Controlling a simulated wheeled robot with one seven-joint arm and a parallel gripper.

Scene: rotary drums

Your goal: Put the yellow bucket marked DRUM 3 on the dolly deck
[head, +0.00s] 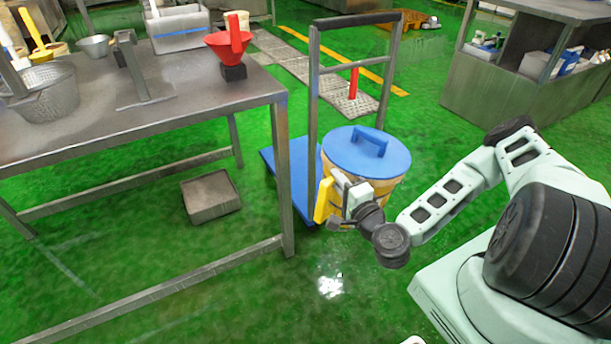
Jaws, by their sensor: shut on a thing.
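A yellow bucket (392,188) with a blue lid (366,152) and a blue lid handle stands upright right of centre. No DRUM 3 marking is readable from here. The dolly has a flat blue deck (288,182) and a tall grey push handle (313,85). The bucket overlaps the deck's right part in the picture; its base is hidden, so I cannot tell whether it rests on the deck or hangs above it. My gripper (336,195) is at the bucket's near left side, shut on it. The fingers' contact is partly hidden by the gripper body and a yellow piece.
A steel table (150,115) with a red funnel (229,47) and metal bowls stands left, its leg close to the deck. A grey box (210,197) lies beneath. A grey cabinet (490,105) stands at the back right. Green floor in front is clear.

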